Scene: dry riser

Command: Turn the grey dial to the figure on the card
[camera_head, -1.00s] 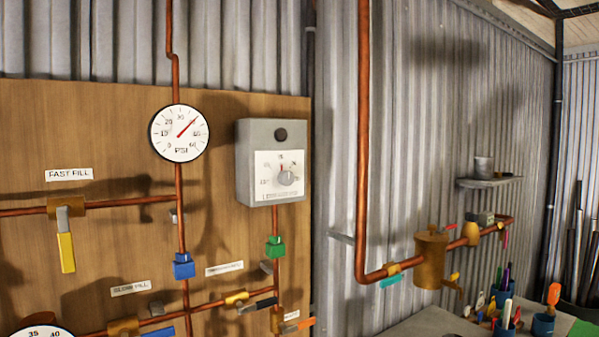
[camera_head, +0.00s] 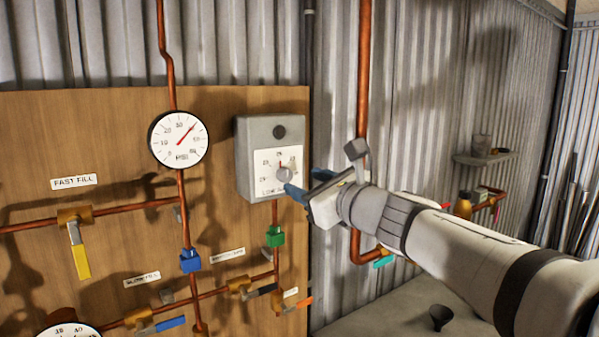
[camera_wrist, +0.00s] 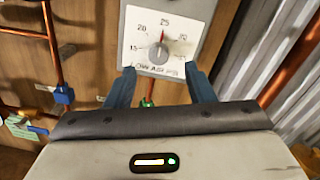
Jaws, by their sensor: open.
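The grey dial (camera_head: 284,174) is a round knob on a white scale plate (camera_head: 264,165) on a grey box (camera_head: 243,160). In the wrist view the dial (camera_wrist: 156,53) has its red pointer up near 25, on a scale with 15, 20, 25 and 30 legible. My gripper (camera_head: 300,181) is just in front of the box and to the right of the dial in the head view. In the wrist view my gripper (camera_wrist: 160,70) has its blue fingers spread below the dial, empty. A small pale card or tag (camera_wrist: 18,125) shows at lower left; its writing is unreadable.
A pressure gauge (camera_head: 180,139) hangs left of the box. Copper pipes with a blue valve (camera_head: 190,260) and a green valve (camera_head: 274,236) run below it. A vertical copper pipe (camera_head: 364,70) stands right of the box. A bench (camera_head: 385,310) lies below my arm.

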